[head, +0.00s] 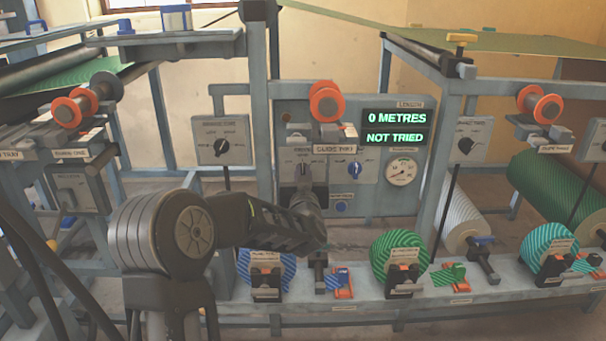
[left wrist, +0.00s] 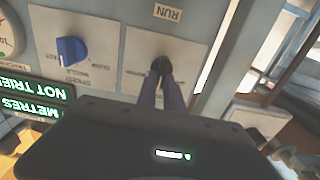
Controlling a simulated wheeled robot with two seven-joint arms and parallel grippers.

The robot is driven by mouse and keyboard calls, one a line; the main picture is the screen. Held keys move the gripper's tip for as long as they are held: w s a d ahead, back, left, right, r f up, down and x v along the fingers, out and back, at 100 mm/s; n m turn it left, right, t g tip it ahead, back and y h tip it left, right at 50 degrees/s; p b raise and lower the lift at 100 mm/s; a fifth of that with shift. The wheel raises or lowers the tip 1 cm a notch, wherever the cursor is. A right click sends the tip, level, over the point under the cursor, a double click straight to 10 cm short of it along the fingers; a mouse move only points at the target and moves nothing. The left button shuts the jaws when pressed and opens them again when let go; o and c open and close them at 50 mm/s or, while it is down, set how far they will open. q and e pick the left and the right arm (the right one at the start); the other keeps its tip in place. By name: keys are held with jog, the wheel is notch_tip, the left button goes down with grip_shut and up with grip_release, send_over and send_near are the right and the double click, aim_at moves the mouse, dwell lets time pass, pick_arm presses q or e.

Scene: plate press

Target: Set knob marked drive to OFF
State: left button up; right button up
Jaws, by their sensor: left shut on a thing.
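A dark knob sits on a pale plate (head: 291,158) in the middle of the grey panel, left of a blue knob (head: 354,170). My left gripper (head: 303,172) reaches up to this dark knob and is shut on it. In the left wrist view the panel appears upside down, and the two fingers (left wrist: 161,72) close on the dark knob (left wrist: 160,64), beside the blue knob (left wrist: 72,50). The fingers cover most of the dark knob, so its setting cannot be told. Its drive marking is not readable. My right gripper is not in view.
A display (head: 396,127) reads 0 METRES and NOT TRIED, above a round gauge (head: 401,171). Another dark knob is on a separate box (head: 223,139) to the left. A lower rail (head: 400,304) carries striped rolls, including a green one (head: 399,254).

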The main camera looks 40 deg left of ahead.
pick_arm(q)
grip_shut()
jog(key=shift+a+f+n+b, duration=0.1)
jog(key=shift+f+n+b, duration=0.1)
jog(key=shift+n+b, duration=1.15)
jog(key=shift+s+a+f+n+b, duration=0.1)
jog(key=shift+n+b, duration=1.15)
jog(key=shift+n, duration=0.3)
jog(key=shift+s+a+f+n+b, duration=0.1)
jog(key=shift+n+b, duration=1.15)
jog(key=shift+n, duration=0.3)
jog(key=shift+s+a+n+b, duration=0.1)
jog(key=shift+n+b, duration=1.15)
jog(key=shift+n, duration=0.3)
jog(key=o, duration=0.7)
grip_release()
jog(key=shift+r, duration=0.1)
